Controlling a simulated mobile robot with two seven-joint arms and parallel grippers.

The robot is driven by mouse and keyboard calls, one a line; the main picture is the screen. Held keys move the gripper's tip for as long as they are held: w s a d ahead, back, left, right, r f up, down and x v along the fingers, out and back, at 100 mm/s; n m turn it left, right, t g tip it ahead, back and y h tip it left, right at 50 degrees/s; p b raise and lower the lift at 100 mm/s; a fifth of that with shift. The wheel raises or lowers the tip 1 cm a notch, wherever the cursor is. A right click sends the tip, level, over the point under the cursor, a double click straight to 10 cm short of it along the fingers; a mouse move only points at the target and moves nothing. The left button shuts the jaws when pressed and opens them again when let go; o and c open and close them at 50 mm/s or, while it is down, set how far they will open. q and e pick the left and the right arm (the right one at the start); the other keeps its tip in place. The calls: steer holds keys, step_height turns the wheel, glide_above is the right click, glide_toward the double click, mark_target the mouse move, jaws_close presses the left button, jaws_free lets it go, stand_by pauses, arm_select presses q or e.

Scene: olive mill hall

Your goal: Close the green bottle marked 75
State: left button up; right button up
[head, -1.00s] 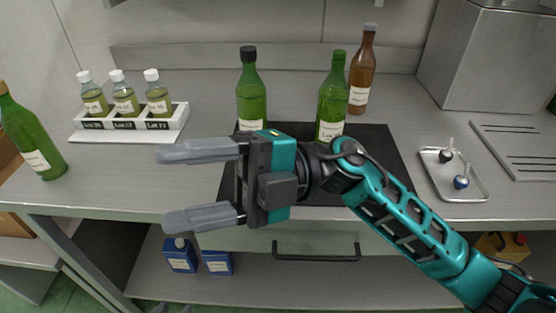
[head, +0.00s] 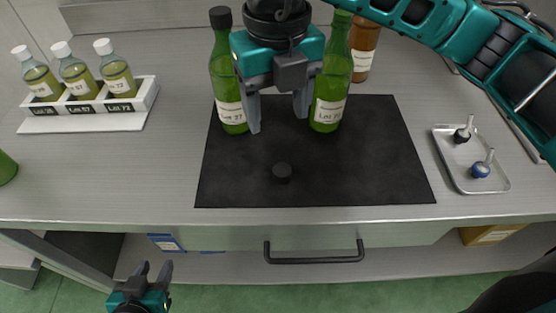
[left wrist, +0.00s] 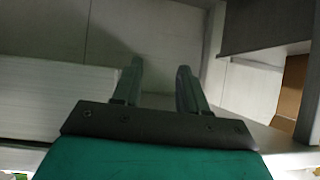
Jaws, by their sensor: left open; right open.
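A green bottle (head: 226,82) with a black cap stands upright at the back left of a black mat; its label seems to read "Lot 27". Another green bottle (head: 334,72) stands at the back right of the mat. Its label is too small to read surely, and its top is largely out of view. I cannot make out a 75.
A white rack (head: 95,112) with three small capped bottles stands at left. A green bottle (head: 6,168) is cut off at the left edge. A brown bottle (head: 364,48) stands behind the mat. A metal tray (head: 462,170) with two small stoppers lies at right. The mat's front is clear.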

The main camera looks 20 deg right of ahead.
steer(key=shift+s, duration=0.1)
glide_above(282, 168)
steer(key=f, duration=0.7)
steer(key=shift+a+f, duration=0.3)
steer(key=shift+f, duration=0.1)
steer(key=f, duration=0.5)
steer(key=shift+d+f, duration=0.1)
steer(key=shift+d, duration=0.2)
steer(key=shift+c, duration=0.4)
